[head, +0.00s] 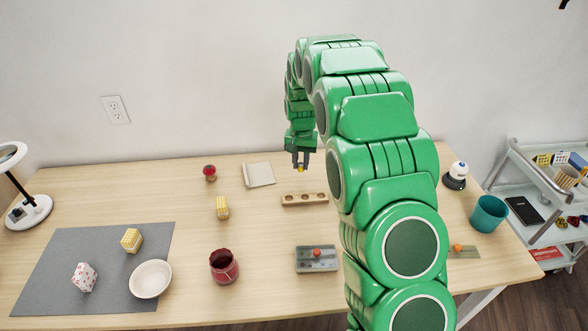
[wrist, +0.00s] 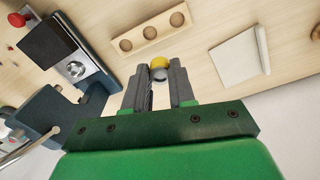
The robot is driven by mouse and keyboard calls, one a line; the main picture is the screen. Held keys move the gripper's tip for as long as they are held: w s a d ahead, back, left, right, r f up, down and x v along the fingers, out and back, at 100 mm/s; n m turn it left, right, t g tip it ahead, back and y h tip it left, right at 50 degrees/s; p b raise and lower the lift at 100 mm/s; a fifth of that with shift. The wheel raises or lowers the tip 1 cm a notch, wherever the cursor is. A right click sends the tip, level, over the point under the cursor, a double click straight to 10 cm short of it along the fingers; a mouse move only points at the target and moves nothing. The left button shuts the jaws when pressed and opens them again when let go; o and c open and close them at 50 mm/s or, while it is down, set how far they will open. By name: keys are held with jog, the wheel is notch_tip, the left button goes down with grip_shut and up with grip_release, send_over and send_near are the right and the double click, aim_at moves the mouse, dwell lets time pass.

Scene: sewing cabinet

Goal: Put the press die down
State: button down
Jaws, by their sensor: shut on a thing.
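My gripper (head: 300,160) hangs over the back middle of the table, fingers pointing down. In the head view only a yellow speck of the die (head: 300,169) shows below the fingertips. A pale wooden block with round holes (head: 284,200) lies just in front of the gripper. It also shows in the wrist view (wrist: 130,31), beyond the die and apart from it. Its holes look empty.
A beige folded sheet (head: 258,174) and a red pincushion (head: 210,172) lie left of the gripper. A grey tray (head: 301,265) and red jar (head: 224,267) stand nearer. A dark device with a silver knob (wrist: 65,53) shows in the wrist view. Bare wood surrounds the block.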

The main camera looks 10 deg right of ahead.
jog(key=w+f, duration=0.4)
jog(key=w, duration=0.5)
send_over(294, 172)
jog(key=shift+f, duration=4.3)
jog(key=shift+f, duration=0.1)
jog(key=c, duration=0.9)
grip_release()
jog(key=shift+c, duration=0.2)
